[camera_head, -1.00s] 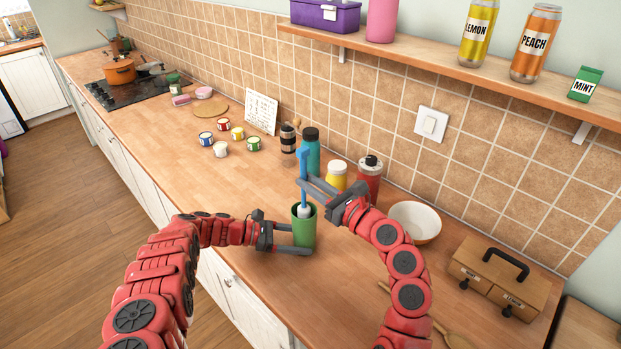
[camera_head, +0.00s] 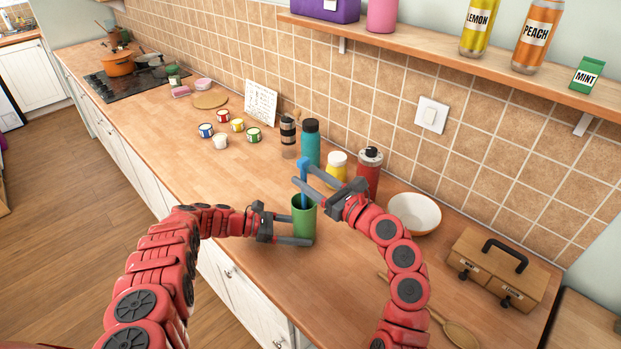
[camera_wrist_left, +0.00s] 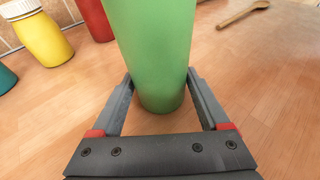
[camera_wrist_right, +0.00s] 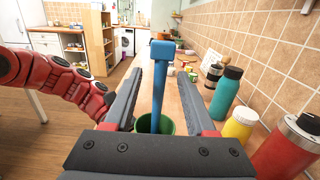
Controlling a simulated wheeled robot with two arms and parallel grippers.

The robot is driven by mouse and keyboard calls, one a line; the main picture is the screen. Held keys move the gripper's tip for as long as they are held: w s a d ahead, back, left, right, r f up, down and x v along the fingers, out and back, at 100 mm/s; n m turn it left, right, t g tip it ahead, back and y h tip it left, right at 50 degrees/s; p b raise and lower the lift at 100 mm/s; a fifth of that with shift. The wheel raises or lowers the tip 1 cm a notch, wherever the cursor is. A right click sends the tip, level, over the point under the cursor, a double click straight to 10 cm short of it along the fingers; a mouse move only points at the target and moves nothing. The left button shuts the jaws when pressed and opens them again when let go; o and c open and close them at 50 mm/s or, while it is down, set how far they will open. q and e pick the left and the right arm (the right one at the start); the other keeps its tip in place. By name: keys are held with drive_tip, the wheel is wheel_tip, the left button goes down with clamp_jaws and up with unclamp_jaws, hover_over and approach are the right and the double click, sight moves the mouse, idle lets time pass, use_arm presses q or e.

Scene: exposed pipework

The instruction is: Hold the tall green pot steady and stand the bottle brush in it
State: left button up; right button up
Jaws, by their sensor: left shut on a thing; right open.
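The tall green pot (camera_head: 304,220) stands upright on the wooden counter, and it fills the middle of the left wrist view (camera_wrist_left: 152,50). My left gripper (camera_head: 299,230) is shut around its lower part, one finger on each side. The bottle brush (camera_head: 304,184) stands in the pot, its blue handle rising from the mouth; its lower end is hidden inside. My right gripper (camera_head: 318,184) is open at the handle's upper part. In the right wrist view the handle (camera_wrist_right: 160,90) stands between the spread fingers, with a gap on both sides.
Behind the pot stand a teal bottle (camera_head: 310,145), a yellow jar (camera_head: 336,167) and a red bottle (camera_head: 368,170). A white bowl (camera_head: 414,212) is to the right, with a wooden spoon (camera_head: 458,332) nearer the front.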

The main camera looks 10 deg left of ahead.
drive_tip(key=v, duration=1.2)
use_arm(q)
drive_tip(key=o, duration=1)
drive_tip(key=v, duration=0.7)
drive_tip(key=shift+s+a+r, duration=0.1)
drive_tip(key=shift+a, duration=0.25)
